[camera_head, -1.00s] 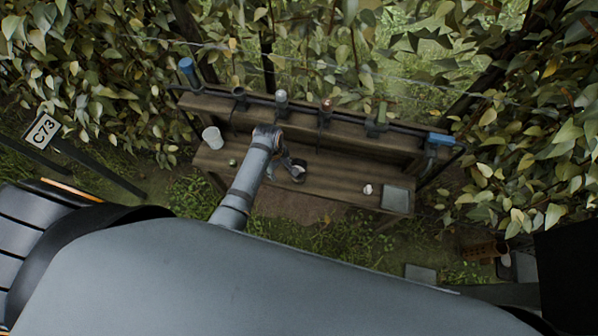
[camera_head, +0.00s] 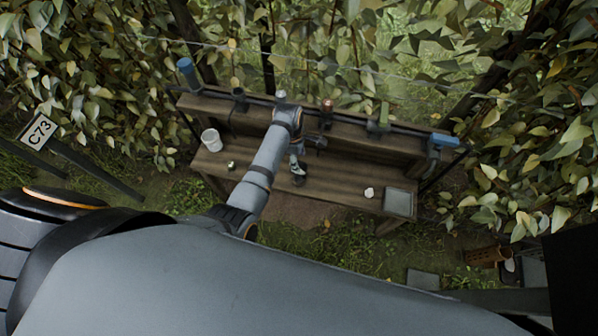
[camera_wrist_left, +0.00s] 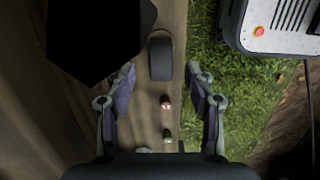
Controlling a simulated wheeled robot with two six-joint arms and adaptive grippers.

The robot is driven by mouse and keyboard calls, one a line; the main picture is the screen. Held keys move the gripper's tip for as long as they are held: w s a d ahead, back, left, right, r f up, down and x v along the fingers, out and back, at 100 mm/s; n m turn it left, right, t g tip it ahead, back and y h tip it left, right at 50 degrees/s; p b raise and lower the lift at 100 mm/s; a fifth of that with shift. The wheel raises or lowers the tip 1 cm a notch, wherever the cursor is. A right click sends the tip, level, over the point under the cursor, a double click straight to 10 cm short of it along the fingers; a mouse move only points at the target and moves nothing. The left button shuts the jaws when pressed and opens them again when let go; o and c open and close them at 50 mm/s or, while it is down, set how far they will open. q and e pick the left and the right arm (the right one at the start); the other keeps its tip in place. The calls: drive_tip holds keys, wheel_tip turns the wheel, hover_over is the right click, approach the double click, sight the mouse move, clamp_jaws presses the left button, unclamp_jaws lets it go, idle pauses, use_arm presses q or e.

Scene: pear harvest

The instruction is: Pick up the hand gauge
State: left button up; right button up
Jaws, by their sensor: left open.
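My left gripper (camera_head: 298,162) hangs over the middle of the wooden bench. My right gripper is not in view.
The bench (camera_head: 338,188) also holds a white cup (camera_head: 211,140), a small green item (camera_head: 231,164), a small white item (camera_head: 369,192) and a grey pad (camera_head: 398,202). A rail behind carries several tools, including blue ones (camera_head: 187,68) at both ends. Leaves surround it.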

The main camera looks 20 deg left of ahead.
sight(303, 167)
use_arm(q)
wheel_tip(303, 167, down, 5)
drive_tip(key=shift+d+f+b, duration=0.1)
drive_tip(key=shift+b, duration=0.5)
drive_tip(key=shift+s, duration=0.1)
drive_tip(key=shift+c, duration=0.2)
clamp_jaws()
